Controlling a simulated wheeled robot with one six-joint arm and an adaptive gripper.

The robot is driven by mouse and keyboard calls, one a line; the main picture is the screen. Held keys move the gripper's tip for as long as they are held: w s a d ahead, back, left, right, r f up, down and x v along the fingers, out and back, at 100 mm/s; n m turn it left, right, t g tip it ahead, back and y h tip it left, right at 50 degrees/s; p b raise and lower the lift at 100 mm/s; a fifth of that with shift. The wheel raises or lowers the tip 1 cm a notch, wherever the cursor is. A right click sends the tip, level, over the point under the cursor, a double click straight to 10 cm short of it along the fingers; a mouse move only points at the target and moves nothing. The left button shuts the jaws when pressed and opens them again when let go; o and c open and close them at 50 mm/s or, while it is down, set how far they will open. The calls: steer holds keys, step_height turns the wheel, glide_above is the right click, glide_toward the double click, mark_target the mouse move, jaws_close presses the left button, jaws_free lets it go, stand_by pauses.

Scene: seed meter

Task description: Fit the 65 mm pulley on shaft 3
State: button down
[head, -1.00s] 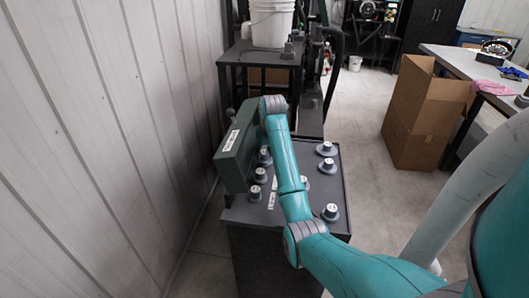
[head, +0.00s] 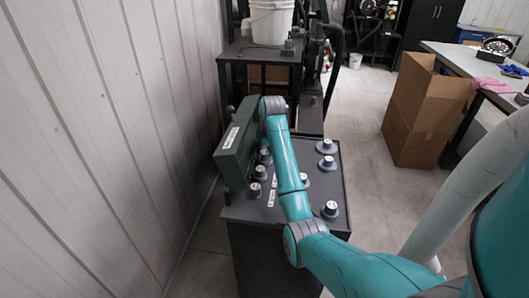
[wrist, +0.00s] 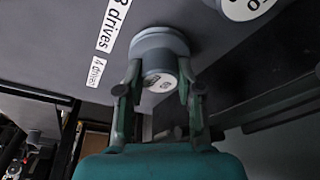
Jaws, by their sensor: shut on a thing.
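My gripper (wrist: 158,92) is shut on a grey pulley (wrist: 156,41), with one finger on each side of its hub. The hub's end face carries a small white label, too blurred to read for certain. The pulley's wide flange is close to a dark flat surface; I cannot tell whether it touches or sits on a shaft. White labels reading "3 drives" and "4 driven" are on that surface beside the pulley. In the head view my arm hides the gripper. Shaft 3 cannot be made out.
Several grey pulleys stand on the dark bench top (head: 318,188), one of them at its front right (head: 330,210). A dark green housing (head: 236,150) rises at its left edge. A cardboard box (head: 425,115) stands right on open floor. A white bucket (head: 271,22) is behind.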

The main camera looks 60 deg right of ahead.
steer(key=c, duration=0.7)
jaws_free()
